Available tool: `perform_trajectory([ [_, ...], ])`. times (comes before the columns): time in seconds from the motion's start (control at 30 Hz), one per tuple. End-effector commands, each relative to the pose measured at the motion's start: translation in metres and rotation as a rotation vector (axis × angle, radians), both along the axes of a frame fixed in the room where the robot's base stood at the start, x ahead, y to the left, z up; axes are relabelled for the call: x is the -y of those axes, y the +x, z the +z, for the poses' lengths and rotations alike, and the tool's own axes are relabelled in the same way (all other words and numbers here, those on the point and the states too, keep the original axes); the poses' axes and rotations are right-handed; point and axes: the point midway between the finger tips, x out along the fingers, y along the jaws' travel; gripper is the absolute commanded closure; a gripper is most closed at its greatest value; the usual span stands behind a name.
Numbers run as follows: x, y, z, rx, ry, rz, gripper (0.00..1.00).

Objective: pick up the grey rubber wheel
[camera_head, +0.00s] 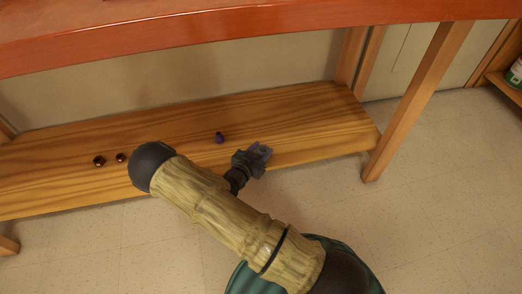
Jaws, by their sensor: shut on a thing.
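My gripper (264,151) is over the front right part of the low wooden shelf (320,120), near its front edge. Its fingers are shut on a small greyish thing, mostly hidden between them, which I take to be the grey rubber wheel. Its shape is too small to make out. I see no other grey wheel on the shelf. I cannot tell whether the held thing touches the board.
A small purple thing (220,138) stands left of my gripper. Two small dark red things (99,161) (121,157) lie further left. An orange-red top (250,22) overhangs the shelf, and a slanted wooden leg (412,105) stands at right. The shelf's right end is clear.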

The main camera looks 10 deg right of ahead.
Motion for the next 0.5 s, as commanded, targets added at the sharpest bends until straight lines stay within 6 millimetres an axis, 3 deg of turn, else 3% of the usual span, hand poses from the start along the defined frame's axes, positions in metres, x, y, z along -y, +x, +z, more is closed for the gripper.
perform_trajectory([
  [0.13,0.001,0.0,0.01,0.0,0.0,-0.001,0.79],
  [0.5,-0.069,-0.068,0.011,-0.002,0.001,0.003,0.79],
])
